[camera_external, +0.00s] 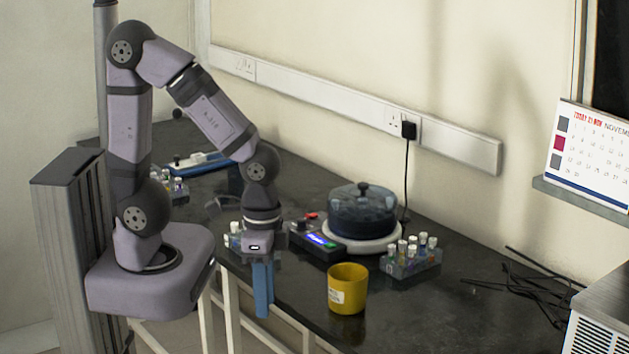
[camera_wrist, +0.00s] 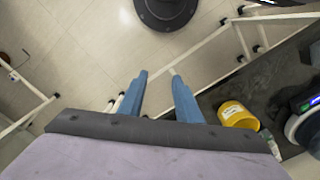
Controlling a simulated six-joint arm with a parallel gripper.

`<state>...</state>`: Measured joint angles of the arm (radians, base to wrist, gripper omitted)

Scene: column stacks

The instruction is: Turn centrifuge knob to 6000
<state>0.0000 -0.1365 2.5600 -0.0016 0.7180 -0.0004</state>
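The centrifuge (camera_external: 362,215) stands on the dark bench with a round translucent lid and a pale base. Its black control box (camera_external: 318,246) sits at the front left, with a lit blue display (camera_external: 321,239). A small dark knob-like part (camera_external: 300,226) shows at the box's left end; its setting is too small to read. My gripper (camera_external: 263,312) points down with blue fingers at the bench's front edge, left of the yellow cup and apart from the centrifuge. In the wrist view my gripper (camera_wrist: 159,77) is open and empty, over the floor. The centrifuge (camera_wrist: 297,125) is cut off at the right edge there.
A yellow cup (camera_external: 347,288) stands in front of the centrifuge; it also shows in the wrist view (camera_wrist: 237,115). A tube rack (camera_external: 411,258) is right of it, another (camera_external: 235,237) behind my wrist. Black cables (camera_external: 530,290) lie at the right.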

